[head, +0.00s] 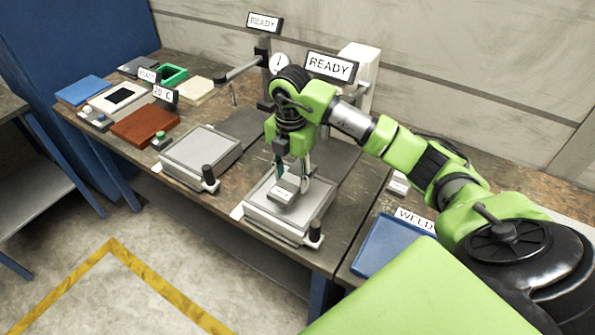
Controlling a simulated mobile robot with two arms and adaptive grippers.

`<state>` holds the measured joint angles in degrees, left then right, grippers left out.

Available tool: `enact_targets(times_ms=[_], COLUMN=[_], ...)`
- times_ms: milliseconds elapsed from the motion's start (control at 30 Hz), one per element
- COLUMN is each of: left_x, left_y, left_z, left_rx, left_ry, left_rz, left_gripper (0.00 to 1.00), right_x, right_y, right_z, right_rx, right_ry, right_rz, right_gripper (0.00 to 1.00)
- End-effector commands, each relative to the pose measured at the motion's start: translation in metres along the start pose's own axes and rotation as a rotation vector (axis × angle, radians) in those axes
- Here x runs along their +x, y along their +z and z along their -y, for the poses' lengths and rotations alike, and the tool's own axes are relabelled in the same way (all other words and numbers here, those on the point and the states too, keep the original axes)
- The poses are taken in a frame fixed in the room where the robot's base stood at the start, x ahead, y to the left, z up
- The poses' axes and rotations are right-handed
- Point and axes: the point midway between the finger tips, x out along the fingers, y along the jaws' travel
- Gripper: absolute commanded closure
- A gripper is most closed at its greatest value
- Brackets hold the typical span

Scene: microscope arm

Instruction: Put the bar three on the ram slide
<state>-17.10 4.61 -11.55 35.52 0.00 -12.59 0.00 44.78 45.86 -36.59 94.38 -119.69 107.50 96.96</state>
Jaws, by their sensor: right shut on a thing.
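My right gripper (291,180) points down over the nearer grey slide plate (312,208). It is shut on a small light-grey bar (283,193) with a white label too small to read, which I take as bar three. The bar is at or just above the plate; I cannot tell whether they touch. A second grey slide plate (201,150) lies to the left, with nothing on it. I cannot tell from markings which plate is the ram slide. My left gripper is not in view.
A READY sign (331,66) and a dial gauge (279,64) stand behind my right gripper. Blue (84,90) and red-brown (145,125) blocks lie at the bench's left. A blue tray (388,243) beside a WELD sign (415,219) is at right.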

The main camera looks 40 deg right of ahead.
Motion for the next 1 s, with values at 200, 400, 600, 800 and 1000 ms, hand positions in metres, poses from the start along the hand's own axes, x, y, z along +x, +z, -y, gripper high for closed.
enact_targets(times_ms=[200, 400, 600, 800, 1000], left_x=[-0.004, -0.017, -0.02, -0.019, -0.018], left_y=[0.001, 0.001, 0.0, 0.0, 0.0], left_z=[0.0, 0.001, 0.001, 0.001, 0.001], left_rx=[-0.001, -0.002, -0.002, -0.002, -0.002], left_ry=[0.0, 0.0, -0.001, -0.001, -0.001], left_rz=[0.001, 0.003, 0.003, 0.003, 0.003], left_gripper=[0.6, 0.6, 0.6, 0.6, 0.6], right_x=[0.006, 0.027, 0.04, 0.041, 0.046], right_y=[0.005, 0.006, 0.007, 0.007, 0.006], right_z=[-0.008, -0.01, -0.011, -0.011, -0.009], right_rx=[0.001, -0.001, -0.001, -0.001, -0.001], right_ry=[0.006, 0.002, 0.007, 0.007, 0.001], right_rz=[0.001, -0.001, 0.002, 0.002, 0.001], right_gripper=[1.0, 1.0, 1.0, 1.0, 0.43])
